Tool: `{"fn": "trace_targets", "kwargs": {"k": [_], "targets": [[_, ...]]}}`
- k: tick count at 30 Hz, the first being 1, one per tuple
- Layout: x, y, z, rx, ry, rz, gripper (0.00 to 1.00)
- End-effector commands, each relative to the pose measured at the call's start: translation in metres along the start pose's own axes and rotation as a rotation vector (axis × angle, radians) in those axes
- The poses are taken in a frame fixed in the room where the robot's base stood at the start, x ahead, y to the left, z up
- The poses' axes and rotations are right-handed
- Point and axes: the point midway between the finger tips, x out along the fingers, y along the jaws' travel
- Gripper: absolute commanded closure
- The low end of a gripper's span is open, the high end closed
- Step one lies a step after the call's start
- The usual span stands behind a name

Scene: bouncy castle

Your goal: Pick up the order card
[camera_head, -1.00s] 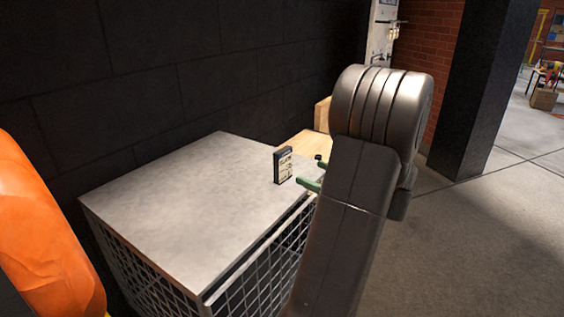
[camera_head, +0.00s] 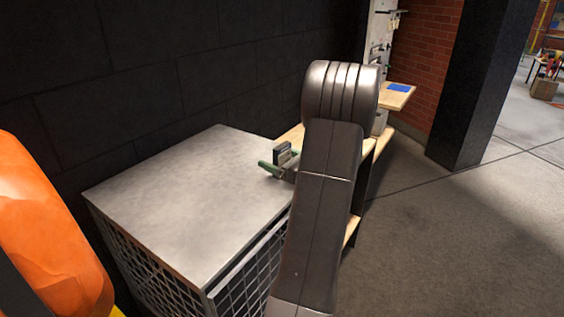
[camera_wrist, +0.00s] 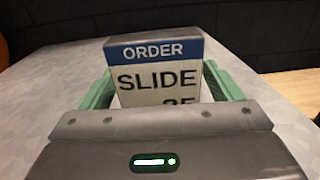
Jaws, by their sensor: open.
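The order card (camera_wrist: 157,72) stands upright in the wrist view, with a blue band reading "ORDER" and "SLIDE" below; its lower part is hidden by my gripper's body. My gripper (camera_wrist: 162,85) is open, with one green finger on each side of the card. I cannot tell whether the fingers touch it. In the head view the card (camera_head: 282,151) stands near the right edge of the grey top of a wire-sided crate (camera_head: 180,215). My gripper (camera_head: 278,166) reaches it from the right, and my arm hides part of it.
A dark block wall (camera_head: 180,60) runs behind the crate. A wooden shelf unit (camera_head: 400,96) with a blue item (camera_head: 399,87) stands beyond my arm. An orange rounded thing (camera_head: 45,230) fills the left edge. The rest of the crate top is bare.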

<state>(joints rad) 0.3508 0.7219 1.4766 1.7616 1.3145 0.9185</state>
Motion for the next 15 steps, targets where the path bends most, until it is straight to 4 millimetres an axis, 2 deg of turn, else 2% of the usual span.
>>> {"fn": "trace_targets", "kwargs": {"k": [6, 8, 14, 15], "targets": [[0.0027, -0.0001, -0.0004, 0.0, 0.0, -0.001, 0.15], [0.0026, -0.0001, -0.0004, 0.0, 0.0, -0.001, 0.24], [0.0024, 0.0, -0.0002, 0.0, 0.0, -0.001, 0.64], [0.0024, -0.0001, 0.0, 0.0, -0.001, -0.001, 0.65]]}}
